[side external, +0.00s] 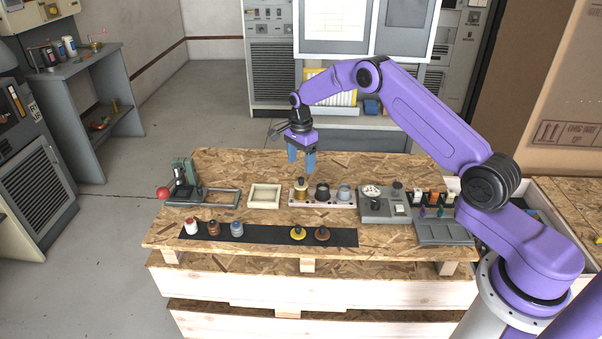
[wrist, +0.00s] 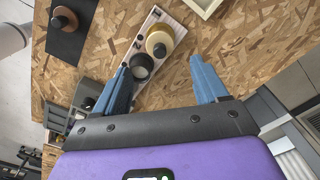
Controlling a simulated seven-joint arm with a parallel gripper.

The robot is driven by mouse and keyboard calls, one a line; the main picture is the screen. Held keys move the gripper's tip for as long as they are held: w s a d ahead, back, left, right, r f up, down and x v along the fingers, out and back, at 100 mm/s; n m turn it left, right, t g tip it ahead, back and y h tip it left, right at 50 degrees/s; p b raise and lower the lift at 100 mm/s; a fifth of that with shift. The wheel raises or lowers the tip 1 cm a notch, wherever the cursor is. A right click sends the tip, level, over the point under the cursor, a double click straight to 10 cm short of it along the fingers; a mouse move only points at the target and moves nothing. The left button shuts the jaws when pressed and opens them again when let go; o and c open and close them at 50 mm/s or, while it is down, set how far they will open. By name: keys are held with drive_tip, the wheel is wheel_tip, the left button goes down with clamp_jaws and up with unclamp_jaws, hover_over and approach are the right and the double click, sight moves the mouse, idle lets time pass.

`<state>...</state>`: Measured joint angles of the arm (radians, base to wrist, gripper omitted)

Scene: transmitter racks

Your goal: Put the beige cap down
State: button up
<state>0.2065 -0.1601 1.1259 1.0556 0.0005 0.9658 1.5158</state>
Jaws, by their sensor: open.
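The beige cap, a tan disc with a dark brown knob, shows in the wrist view (wrist: 157,37) at one end of the pale rack. In the side view, the cap (side external: 301,191) is at the rack's left position, upright; whether it sits on a jar beneath is hard to tell. My gripper (side external: 301,164) is above it, pointing down with a gap between. In the wrist view, my gripper's blue fingers (wrist: 163,78) are spread wide with nothing between them. The rack (side external: 323,204) also holds a dark pot (side external: 322,192) and a grey pot (side external: 344,192).
A shallow cream tray (side external: 264,196) stands empty left of the rack. A grey device (side external: 378,207) stands right of the rack, a green press (side external: 182,181) far left.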

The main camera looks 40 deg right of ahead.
sight(301, 178)
drive_tip(key=shift+r, duration=2.65)
drive_tip(key=s+a+r+n, duration=0.6)
drive_tip(key=s+a+n, duration=0.2)
drive_tip(key=s, duration=0.2)
drive_tip(key=s+a+r+n, duration=0.6)
drive_tip(key=s+a+n, duration=0.1)
drive_tip(key=s+a, duration=0.25)
drive_tip(key=s+d+n, duration=0.3)
drive_tip(key=s+n, duration=0.4)
drive_tip(key=s, duration=0.7)
drive_tip(key=s+d+n, duration=0.4)
drive_tip(key=s+n, duration=0.4)
drive_tip(key=s, duration=0.6)
drive_tip(key=shift+r+n, duration=0.3)
drive_tip(key=shift+r, duration=0.05)
